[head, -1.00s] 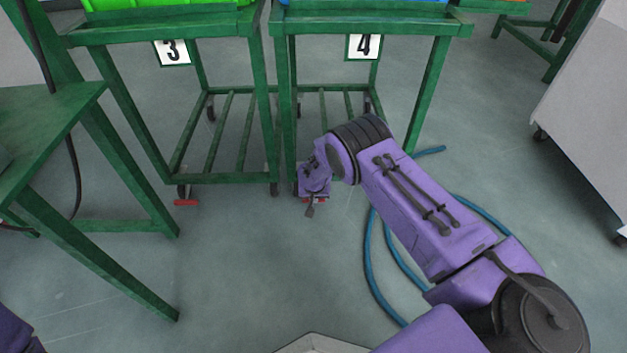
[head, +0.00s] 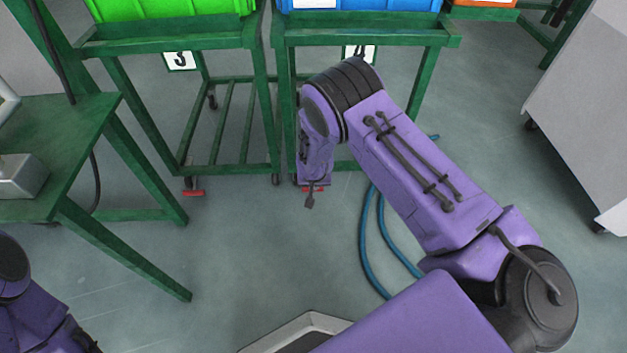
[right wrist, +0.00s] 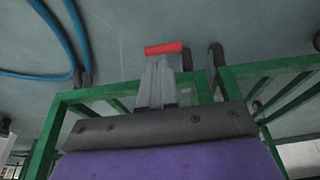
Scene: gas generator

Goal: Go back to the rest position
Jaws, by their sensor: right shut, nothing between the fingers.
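My right arm comes in from the lower right in the head view and bends down in front of the cart numbered 4. Its gripper is hidden behind the wrist there. In the right wrist view my right gripper (right wrist: 160,68) has its grey fingers together with nothing between them. The fingertips show against the floor near a red caster pedal (right wrist: 164,48); whether they are close to it I cannot tell. Part of my left arm shows at the lower left of the head view, but its gripper is out of view.
Two green carts stand ahead, with a green bin (head: 170,8) and a blue bin (head: 362,5). A green table (head: 60,125) is at the left and a grey cabinet (head: 585,110) at the right. A blue hose (head: 368,245) lies on the floor. Open floor (head: 240,250) lies between.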

